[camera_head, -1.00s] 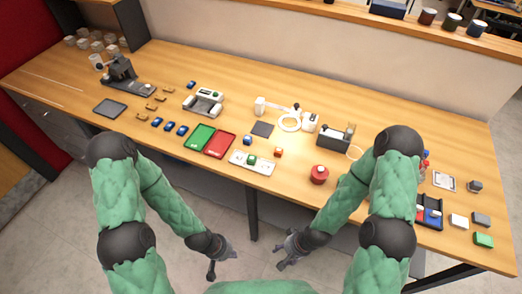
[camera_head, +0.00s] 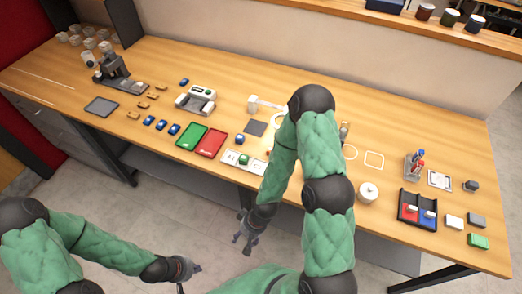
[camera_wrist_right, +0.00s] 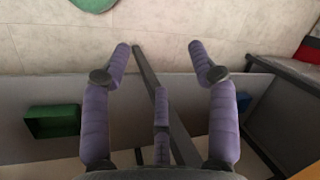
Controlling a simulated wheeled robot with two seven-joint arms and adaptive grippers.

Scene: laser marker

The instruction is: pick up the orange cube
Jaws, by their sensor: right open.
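My right gripper (camera_head: 245,236) hangs in front of the table's front edge, below the tabletop.
A green tray (camera_head: 191,137) and a red tray (camera_head: 211,143) lie left of my right arm. A white round object (camera_head: 368,192) and a black bin (camera_head: 402,215) stand to its right. The table's front edge lies between my right gripper and the tabletop.

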